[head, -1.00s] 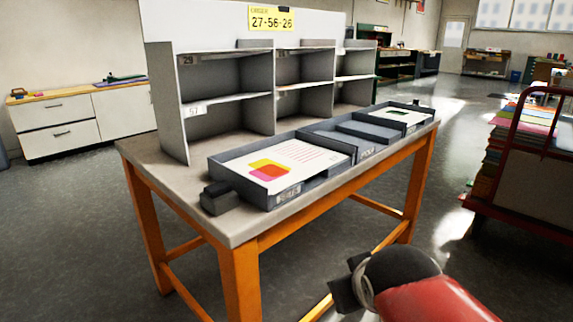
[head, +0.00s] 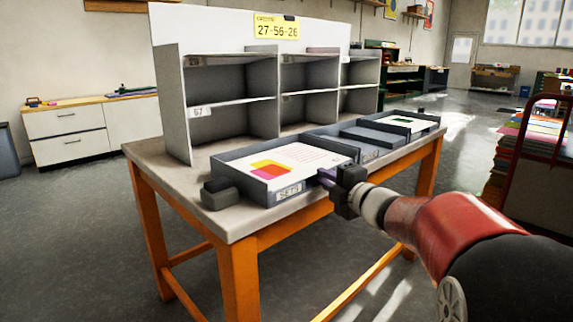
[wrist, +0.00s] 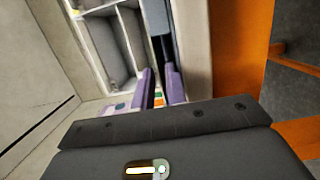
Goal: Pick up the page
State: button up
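A white page (head: 312,156) with yellow, orange and magenta shapes and faint lines lies in the left tray (head: 262,186) at the front of the table. A second page (head: 405,121) with a dark green mark lies in the far right tray. My gripper (head: 325,178) is at the front edge of the left tray, near the page's right front corner. In the wrist view, its two purple fingers (wrist: 161,88) stand apart with a gap between them. They hold nothing that I can see. Whether the fingertips touch the page or tray is unclear.
A grey shelf unit (head: 232,98) with several compartments stands behind the trays on the orange-legged table (head: 238,280). A small dark block (head: 221,196) sits left of the tray. A cart with stacked coloured sheets (head: 530,140) is at right. Floor in front is clear.

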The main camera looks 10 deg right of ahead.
aim_at(310, 170)
jog(key=x, duration=0.5)
jog(key=shift+w+a+r, duration=0.15)
jog(key=shift+w+a, duration=0.15)
jog(key=shift+a, duration=0.1)
grip_shut()
jog(key=shift+r, duration=0.15)
